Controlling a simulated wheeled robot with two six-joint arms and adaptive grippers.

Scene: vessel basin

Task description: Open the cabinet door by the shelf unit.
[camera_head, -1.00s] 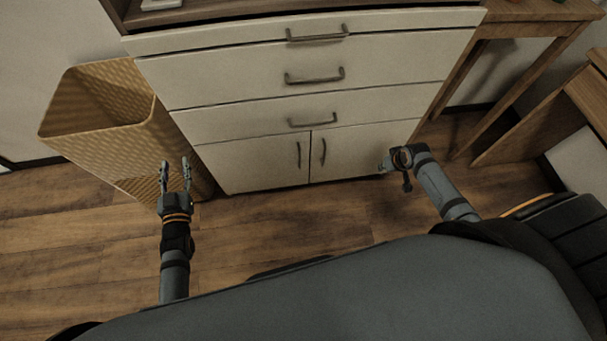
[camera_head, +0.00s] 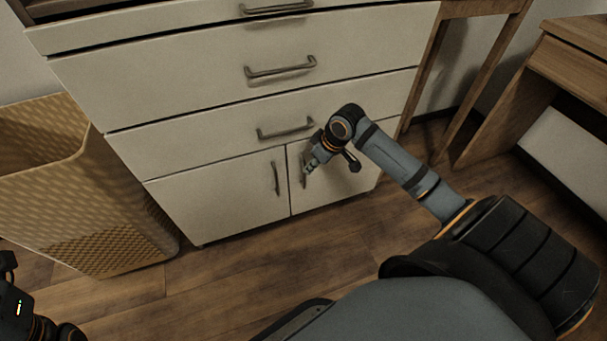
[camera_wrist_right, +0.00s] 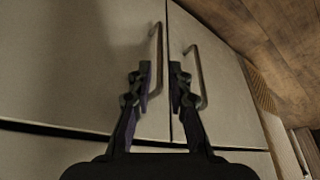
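The white cabinet (camera_head: 225,200) has two lower doors, both shut. The left door handle (camera_head: 275,178) and the right door handle (camera_head: 304,168) are upright metal bars by the middle seam. My right gripper (camera_head: 309,167) is close in front of the right door's handle and partly covers it. In the right wrist view my right gripper (camera_wrist_right: 162,78) is open. That handle (camera_wrist_right: 157,45) runs between its fingers, nearer the left finger; contact cannot be told. The left door's handle (camera_wrist_right: 198,78) lies outside the right finger. My left gripper's fingers are out of view; only arm parts show at the lower left.
Drawers with horizontal handles (camera_head: 281,67) are above the doors. A tan woven basket (camera_head: 85,195) stands left of the cabinet. A wooden table leg (camera_head: 425,65) and a wooden desk (camera_head: 570,55) are on the right. The wood floor (camera_head: 235,275) before the cabinet is clear.

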